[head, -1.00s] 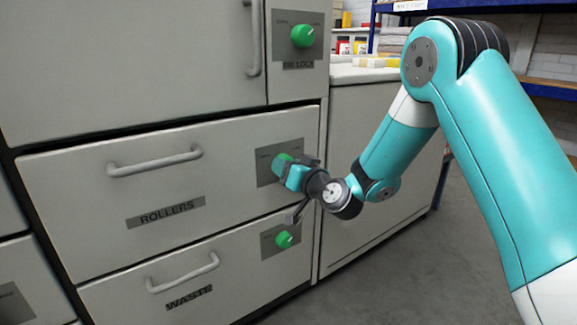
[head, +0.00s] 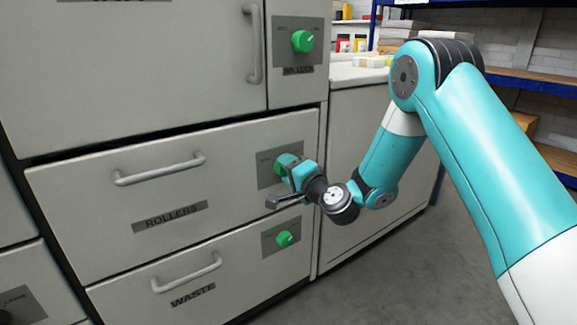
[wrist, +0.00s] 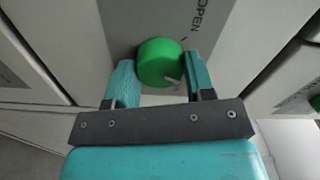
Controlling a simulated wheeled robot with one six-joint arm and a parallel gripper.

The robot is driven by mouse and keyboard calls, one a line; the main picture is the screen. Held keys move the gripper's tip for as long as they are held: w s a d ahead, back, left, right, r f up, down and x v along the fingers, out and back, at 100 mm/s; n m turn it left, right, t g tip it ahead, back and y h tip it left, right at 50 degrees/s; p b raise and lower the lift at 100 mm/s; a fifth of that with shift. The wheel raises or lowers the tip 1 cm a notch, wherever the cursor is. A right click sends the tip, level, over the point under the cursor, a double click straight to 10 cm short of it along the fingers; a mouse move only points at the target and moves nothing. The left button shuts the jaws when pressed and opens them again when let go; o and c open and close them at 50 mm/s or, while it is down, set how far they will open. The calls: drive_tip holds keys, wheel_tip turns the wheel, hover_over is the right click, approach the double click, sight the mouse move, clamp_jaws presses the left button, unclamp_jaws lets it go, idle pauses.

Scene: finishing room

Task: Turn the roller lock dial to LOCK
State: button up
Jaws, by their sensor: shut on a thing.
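The roller lock dial is a round green knob (head: 279,168) on a grey plate at the right end of the drawer labelled ROLLERS. In the wrist view the dial (wrist: 158,60) sits between my two teal fingers, with a small pale mark low on its right side. The word OPEN (wrist: 202,14) and a short tick show on the plate above it; the word LOCK is not visible there. My gripper (head: 285,166) is shut on the dial, one finger on each side (wrist: 158,75). In the head view it partly hides the dial and plate.
A similar green dial (head: 302,41) is above and another (head: 284,239) is below, on the WASTE drawer. Bar handles (head: 158,173) stick out from the drawers. A lower cabinet (head: 365,150) stands to the right, with open floor (head: 400,280) in front.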

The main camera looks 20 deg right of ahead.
drive_tip(key=m+p, duration=0.2)
drive_tip(key=m, duration=0.2)
drive_tip(key=shift+m, duration=0.4)
idle(0.4)
drive_tip(key=o, duration=0.9)
drive_tip(key=shift+b+v, duration=8.7)
drive_tip(key=shift+b, duration=2.85)
drive_tip(key=shift+a+r, duration=0.1)
